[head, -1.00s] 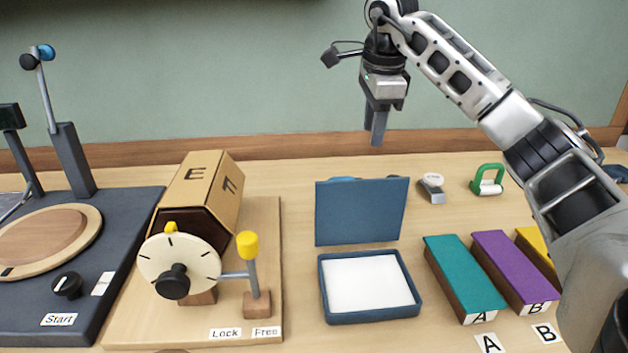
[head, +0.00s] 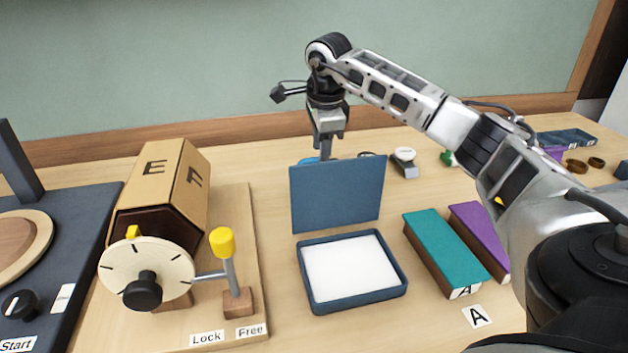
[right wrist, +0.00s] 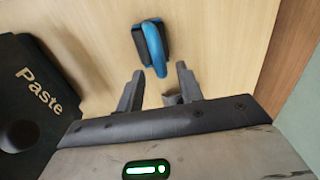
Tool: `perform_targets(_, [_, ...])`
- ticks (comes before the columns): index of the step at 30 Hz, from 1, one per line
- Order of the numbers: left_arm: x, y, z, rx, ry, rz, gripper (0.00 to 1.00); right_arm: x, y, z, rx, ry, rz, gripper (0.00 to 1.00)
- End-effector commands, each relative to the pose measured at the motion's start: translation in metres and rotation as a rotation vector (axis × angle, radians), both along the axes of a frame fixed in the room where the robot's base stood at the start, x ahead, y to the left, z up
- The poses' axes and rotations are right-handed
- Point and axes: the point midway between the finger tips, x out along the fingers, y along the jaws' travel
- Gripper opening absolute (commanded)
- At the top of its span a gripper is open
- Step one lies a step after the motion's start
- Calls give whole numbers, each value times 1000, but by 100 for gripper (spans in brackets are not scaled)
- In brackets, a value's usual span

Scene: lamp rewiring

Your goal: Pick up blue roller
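The blue roller (right wrist: 152,45) lies on the wooden table in the right wrist view, its blue curved handle over a dark body. In the head view only a blue sliver (head: 309,160) of it shows behind the upright blue lid. My right gripper (right wrist: 160,88) is open, its two fingers apart with nothing between them, and the roller lies just beyond the fingertips. In the head view the right gripper (head: 325,150) points down behind the lid, which hides its tips. My left gripper is not in view.
The blue lid (head: 338,195) stands at the back of a blue tray with a white pad (head: 352,268). A black object marked Paste (right wrist: 35,95) lies near the gripper. A grey tool (head: 404,163) lies right of the lid. Teal (head: 440,248) and purple (head: 478,232) blocks lie further right.

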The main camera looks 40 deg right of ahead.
Motion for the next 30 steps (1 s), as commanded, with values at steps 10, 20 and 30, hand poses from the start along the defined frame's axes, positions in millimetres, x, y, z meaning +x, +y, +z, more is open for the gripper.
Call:
perform_targets(10, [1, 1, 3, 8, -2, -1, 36, 8, -2, -39, 0, 1, 0, 37])
perform_targets(20, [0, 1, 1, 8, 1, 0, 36, 8, -2, -39, 0, 1, 0, 0])
perform_targets(30, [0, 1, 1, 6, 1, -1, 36, 8, -2, -37, 1, 0, 0, 0])
